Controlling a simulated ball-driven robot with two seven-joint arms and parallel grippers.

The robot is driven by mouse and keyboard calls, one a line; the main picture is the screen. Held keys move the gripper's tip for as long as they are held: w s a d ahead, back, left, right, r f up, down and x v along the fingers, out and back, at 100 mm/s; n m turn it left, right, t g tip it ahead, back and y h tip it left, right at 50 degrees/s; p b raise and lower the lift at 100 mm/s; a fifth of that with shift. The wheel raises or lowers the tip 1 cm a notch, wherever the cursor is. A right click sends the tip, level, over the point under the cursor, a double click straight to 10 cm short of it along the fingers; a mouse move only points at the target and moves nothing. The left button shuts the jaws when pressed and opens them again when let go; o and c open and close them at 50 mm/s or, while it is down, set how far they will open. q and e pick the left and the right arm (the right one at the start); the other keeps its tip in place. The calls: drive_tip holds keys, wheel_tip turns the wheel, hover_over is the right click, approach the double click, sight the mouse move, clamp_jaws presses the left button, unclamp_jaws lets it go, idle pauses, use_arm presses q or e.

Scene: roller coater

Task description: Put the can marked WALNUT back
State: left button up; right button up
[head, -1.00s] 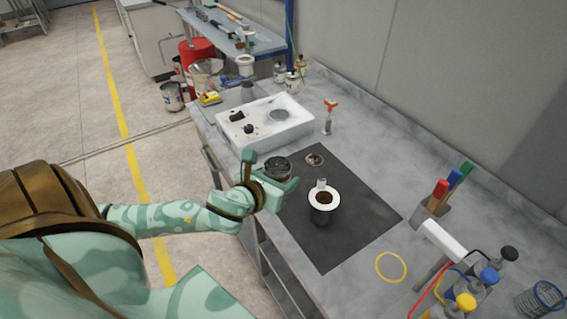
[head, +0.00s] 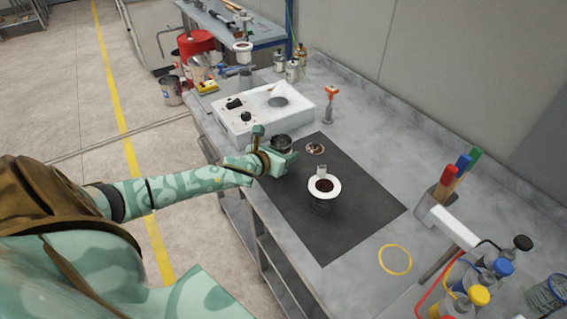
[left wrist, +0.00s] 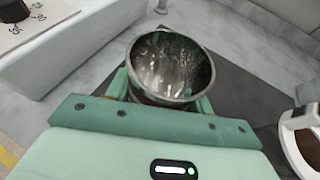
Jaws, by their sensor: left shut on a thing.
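My left gripper (head: 286,157) is shut on an open metal can (left wrist: 172,68), which also shows in the head view (head: 281,142). It holds the can upright at the far left part of the dark mat (head: 345,225). The can looks empty with a stained, shiny inside. No WALNUT marking can be read on it, and I cannot tell whether its base touches the mat. A dark pot with a wide white rim and brown contents (head: 324,188) stands on the mat, to the right of the gripper. My right gripper is out of view.
A white machine with knobs (head: 262,116) stands just beyond the held can. A brown-stained disc (head: 315,149) lies at the mat's far edge. A yellow ring (head: 395,260) marks bare bench at the right. Coloured-handled tools (head: 450,180) and capped bottles (head: 480,285) stand right.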

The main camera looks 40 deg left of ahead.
use_arm(q)
drive_tip(key=shift+w+a+f, duration=0.15)
drive_tip(key=shift+f, duration=0.1)
drive_tip(key=shift+w+f+b, duration=0.1)
drive_tip(key=shift+f+b, duration=0.65)
drive_tip(key=shift+f, duration=0.9)
drive_tip(key=shift+f, duration=0.1)
drive_tip(key=o, duration=1)
drive_tip(key=shift+o, duration=0.2)
